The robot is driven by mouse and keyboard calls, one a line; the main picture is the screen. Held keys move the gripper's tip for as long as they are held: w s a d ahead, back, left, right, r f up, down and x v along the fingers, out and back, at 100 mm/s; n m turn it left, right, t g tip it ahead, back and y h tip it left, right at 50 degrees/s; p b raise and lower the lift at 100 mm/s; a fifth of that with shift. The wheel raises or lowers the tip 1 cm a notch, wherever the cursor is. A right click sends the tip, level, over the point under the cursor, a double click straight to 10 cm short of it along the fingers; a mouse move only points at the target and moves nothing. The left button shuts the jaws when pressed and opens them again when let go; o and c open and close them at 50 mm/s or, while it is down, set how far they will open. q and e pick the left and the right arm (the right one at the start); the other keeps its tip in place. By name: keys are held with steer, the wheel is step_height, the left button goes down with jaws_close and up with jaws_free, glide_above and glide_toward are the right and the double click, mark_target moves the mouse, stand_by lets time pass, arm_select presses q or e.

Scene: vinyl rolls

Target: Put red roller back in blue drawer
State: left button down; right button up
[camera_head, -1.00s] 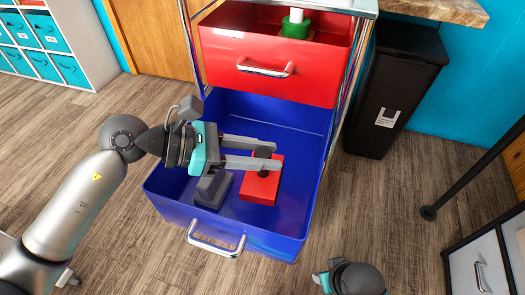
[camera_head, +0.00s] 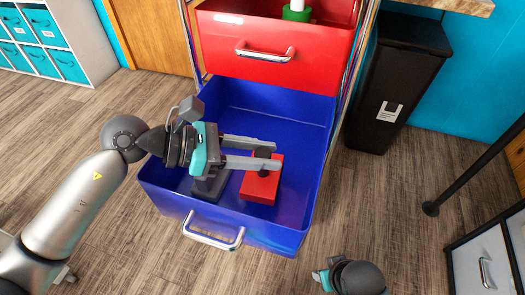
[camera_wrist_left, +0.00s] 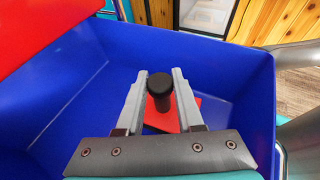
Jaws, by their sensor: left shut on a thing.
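The red roller, a red block with a black knob-like handle, is inside the open blue drawer (camera_head: 165,190). Its red block (camera_head: 262,185) shows below the fingers in the head view. My left gripper (camera_head: 272,157) reaches in from the left and is shut on the black handle. In the left wrist view the handle (camera_wrist_left: 160,92) stands between the two fingers, with part of the red block (camera_wrist_left: 188,114) beneath. I cannot tell whether the block touches the drawer floor. My right gripper (camera_head: 322,279) is at the bottom edge, mostly hidden, its fingers unclear.
A dark grey block (camera_head: 210,188) is in the blue drawer, under my left gripper. Above is an open red drawer (camera_head: 270,45) holding a green-and-white item (camera_head: 296,12). A black bin (camera_head: 393,85) stands right of the drawers.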

arm_select(q)
steer(key=shift+f, duration=1.65)
steer(key=shift+f, duration=0.1)
jaws_free()
steer(key=shift+f, duration=0.1)
stand_by(0.4)
steer(key=shift+a, duration=0.1)
